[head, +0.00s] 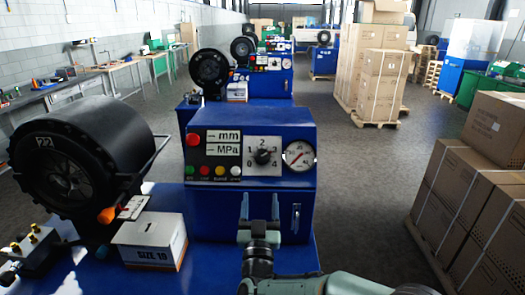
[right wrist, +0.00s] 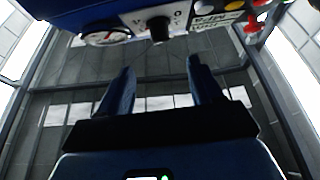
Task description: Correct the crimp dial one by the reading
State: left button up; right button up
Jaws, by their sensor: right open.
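The crimp dial (head: 263,156) is a black knob on a white numbered plate on the front of the nearest blue machine (head: 218,205). Its exact pointer setting is too small to read. A round pressure gauge (head: 299,156) with a red mark sits right of it. My right gripper (head: 260,222) is open and empty, below the dial and in front of the blue panel, apart from the knob. In the right wrist view, which is upside down, the dial knob (right wrist: 159,28) and the gauge (right wrist: 105,37) show at the top, beyond the open fingers (right wrist: 160,90). My left gripper is out of view.
A red button (head: 193,139), coloured small buttons and mm and MPa labels share the panel. A black crimper head (head: 75,165) and a white box (head: 150,240) marked 1, SIZE 19 stand left. Stacked cartons (head: 480,165) stand right. Similar machines (head: 210,72) stand behind.

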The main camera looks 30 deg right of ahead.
aim_at(262, 161)
jog(key=p+x, duration=0.2)
jog(key=x, duration=0.4)
jog(key=p+x, duration=0.2)
jog(key=x, duration=0.4)
jog(key=shift+w+r+p, duration=0.2)
jog(key=shift+r+p, duration=0.1)
jog(key=shift+r, duration=0.05)
jog(key=shift+w+d, duration=0.35)
jog(key=shift+w, duration=0.15)
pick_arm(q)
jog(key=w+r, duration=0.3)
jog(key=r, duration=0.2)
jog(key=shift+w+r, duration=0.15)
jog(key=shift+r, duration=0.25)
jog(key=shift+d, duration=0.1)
pick_arm(e)
jog(key=shift+s, duration=0.1)
jog(key=c, duration=1.1)
